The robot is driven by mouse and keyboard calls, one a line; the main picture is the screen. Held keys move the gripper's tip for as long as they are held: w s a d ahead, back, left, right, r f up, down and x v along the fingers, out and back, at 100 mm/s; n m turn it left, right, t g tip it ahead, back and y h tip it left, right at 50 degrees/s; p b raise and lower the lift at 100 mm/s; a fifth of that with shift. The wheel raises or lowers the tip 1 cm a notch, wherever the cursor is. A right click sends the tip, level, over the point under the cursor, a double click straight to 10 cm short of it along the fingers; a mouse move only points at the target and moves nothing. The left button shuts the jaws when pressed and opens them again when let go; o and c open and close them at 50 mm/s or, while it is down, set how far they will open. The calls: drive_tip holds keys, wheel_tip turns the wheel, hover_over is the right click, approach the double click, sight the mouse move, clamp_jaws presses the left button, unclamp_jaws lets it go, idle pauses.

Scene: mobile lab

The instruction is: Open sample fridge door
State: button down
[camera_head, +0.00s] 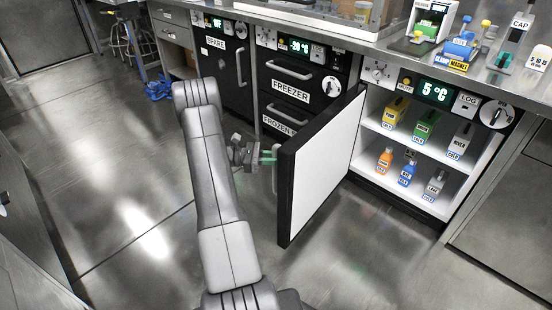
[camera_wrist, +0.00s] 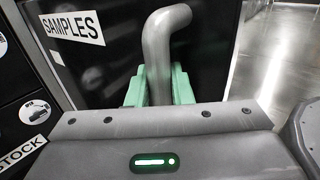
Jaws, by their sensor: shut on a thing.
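The sample fridge door (camera_head: 325,170) stands swung wide open, with its white inner face toward the right and its black edge toward me. In the wrist view its dark outer face carries a "SAMPLES" label (camera_wrist: 73,27). My gripper (camera_head: 268,155) is at the door's outer side, left of its edge. In the wrist view the green fingers (camera_wrist: 160,86) are shut around the grey bar handle (camera_wrist: 158,45). The fridge interior (camera_head: 420,150) is exposed, with several coloured bottles and cartons on two white shelves. The fridge panel reads 5 °C (camera_head: 434,92).
A freezer (camera_head: 290,90) with grey handles stands behind the door, left of the fridge. The worktop (camera_head: 330,28) above holds lab items. Blue objects (camera_head: 158,90) lie on the floor at the back left. The floor in front of the door is clear.

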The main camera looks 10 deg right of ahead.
drive_tip(key=shift+s+a+f, duration=0.1)
drive_tip(key=shift+a+f, duration=0.05)
drive_tip(key=c, duration=1.3)
unclamp_jaws()
drive_tip(key=shift+a, duration=0.1)
drive_tip(key=shift+c, duration=0.2)
drive_tip(key=p+v, duration=0.2)
drive_tip(key=v, duration=1.1)
drive_tip(key=shift+a+p, duration=0.3)
drive_tip(key=shift+a, duration=0.1)
drive_tip(key=shift+d, duration=0.1)
drive_tip(key=b+x, duration=0.2)
drive_tip(key=x, duration=1.2)
drive_tip(key=shift+b, duration=0.3)
drive_tip(key=shift+w, duration=0.25)
